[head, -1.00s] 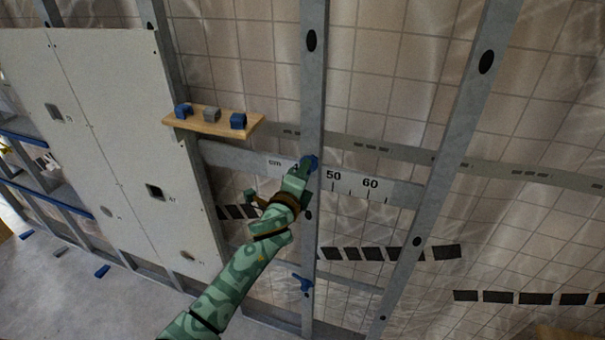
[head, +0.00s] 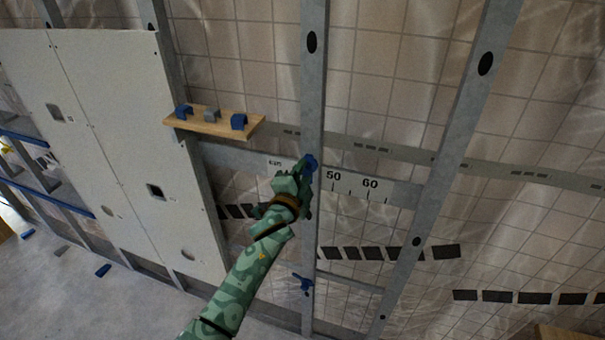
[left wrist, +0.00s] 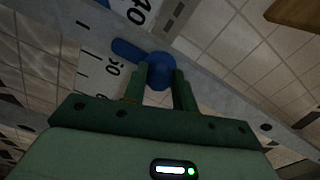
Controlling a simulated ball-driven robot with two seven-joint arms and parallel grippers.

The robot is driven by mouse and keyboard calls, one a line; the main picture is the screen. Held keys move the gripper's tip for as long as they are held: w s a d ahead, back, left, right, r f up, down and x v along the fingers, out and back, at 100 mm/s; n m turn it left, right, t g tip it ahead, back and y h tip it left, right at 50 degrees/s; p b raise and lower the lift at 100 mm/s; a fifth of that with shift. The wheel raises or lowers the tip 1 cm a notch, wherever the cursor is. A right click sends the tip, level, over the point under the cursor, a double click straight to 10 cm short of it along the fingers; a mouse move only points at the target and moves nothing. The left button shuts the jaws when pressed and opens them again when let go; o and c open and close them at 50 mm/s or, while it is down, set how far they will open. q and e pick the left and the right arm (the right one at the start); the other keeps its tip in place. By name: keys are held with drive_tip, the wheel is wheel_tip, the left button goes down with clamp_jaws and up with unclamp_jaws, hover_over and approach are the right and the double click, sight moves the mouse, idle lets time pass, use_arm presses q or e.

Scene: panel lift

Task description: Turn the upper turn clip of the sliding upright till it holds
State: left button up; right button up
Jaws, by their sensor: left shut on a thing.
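The sliding upright (head: 312,95) is a grey metal stud standing across the rail with the centimetre scale (head: 352,186). Its upper turn clip (head: 312,160) is blue and sits where the upright crosses that rail. My left gripper (head: 305,168) is at this clip, coming from below left, and hides part of it. In the left wrist view the clip (left wrist: 127,48) shows a round blue body between my fingers (left wrist: 162,82), with a lever pointing to the upper left. The fingers are shut on it. The lower turn clip (head: 303,284) is blue and free. My right gripper is not in view.
A wooden shelf (head: 215,128) with two blue blocks and a grey one sticks out left of the upright. White panels (head: 110,130) cover the left wall. Another grey upright (head: 450,150) stands to the right.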

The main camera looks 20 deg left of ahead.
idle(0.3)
use_arm(q)
drive_tip(key=o, duration=1)
drive_tip(key=shift+c, duration=0.2)
drive_tip(key=s, duration=1.6)
drive_tip(key=shift+s+a, duration=0.2)
drive_tip(key=shift+a, duration=0.1)
